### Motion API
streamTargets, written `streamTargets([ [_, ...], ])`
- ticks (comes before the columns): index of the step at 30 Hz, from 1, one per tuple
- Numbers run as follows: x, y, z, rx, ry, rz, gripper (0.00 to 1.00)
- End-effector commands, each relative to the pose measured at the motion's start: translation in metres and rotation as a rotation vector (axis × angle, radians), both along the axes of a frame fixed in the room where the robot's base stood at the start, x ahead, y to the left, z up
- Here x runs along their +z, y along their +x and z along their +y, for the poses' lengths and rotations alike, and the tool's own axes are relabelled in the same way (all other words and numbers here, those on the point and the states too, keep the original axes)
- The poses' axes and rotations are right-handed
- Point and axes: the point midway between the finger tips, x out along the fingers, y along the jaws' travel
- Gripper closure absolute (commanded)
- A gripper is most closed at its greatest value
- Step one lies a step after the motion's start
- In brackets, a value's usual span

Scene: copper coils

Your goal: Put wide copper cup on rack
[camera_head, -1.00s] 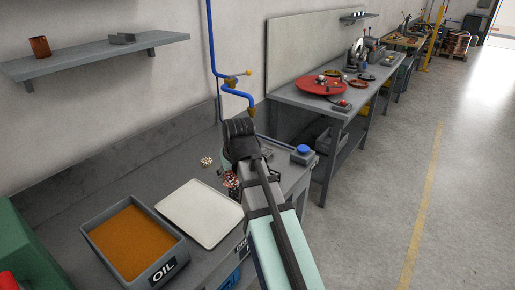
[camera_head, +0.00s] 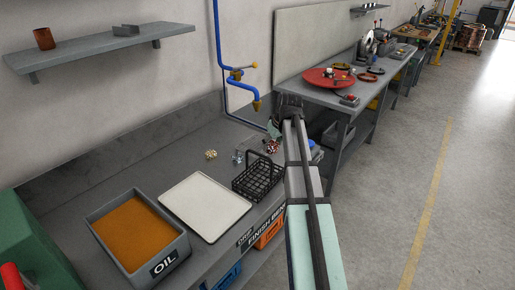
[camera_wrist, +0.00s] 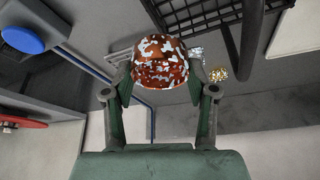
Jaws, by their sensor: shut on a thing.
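A copper cup with white and pale patches (camera_wrist: 160,62) is held between the two green fingers of my gripper (camera_wrist: 160,76) in the wrist view. In the head view the speckled cup (camera_head: 271,146) hangs just below my gripper (camera_head: 274,130), near the right end of the grey bench. A black wire basket-like rack (camera_head: 258,181) stands on the bench, below and left of the cup in the head view. Its bars also show at the top of the wrist view (camera_wrist: 227,40). The cup appears apart from the rack.
A white tray (camera_head: 205,207) and an oil tub (camera_head: 165,265) stand left of the rack. Small gold pieces (camera_head: 211,154) lie behind. A blue pipe with a tap (camera_head: 248,86) rises near the arm. A brown cup (camera_head: 43,39) sits on the wall shelf (camera_head: 100,52).

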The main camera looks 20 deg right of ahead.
Motion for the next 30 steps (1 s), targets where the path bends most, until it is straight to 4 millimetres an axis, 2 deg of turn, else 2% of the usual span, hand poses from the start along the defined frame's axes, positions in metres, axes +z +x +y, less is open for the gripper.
streamTargets([
  [1, -0.017, 0.006, -0.015, -0.008, 0.002, 0.002, 0.78],
  [6, -0.055, 0.014, -0.054, -0.022, 0.001, 0.001, 0.78],
  [13, -0.082, 0.018, -0.082, -0.030, -0.001, 0.000, 0.78],
  [17, -0.085, 0.028, -0.082, -0.030, -0.001, -0.001, 0.78],
  [20, -0.084, 0.044, -0.074, -0.026, 0.000, 0.000, 0.78],
  [30, -0.083, 0.117, -0.037, -0.027, -0.001, 0.000, 0.78],
])
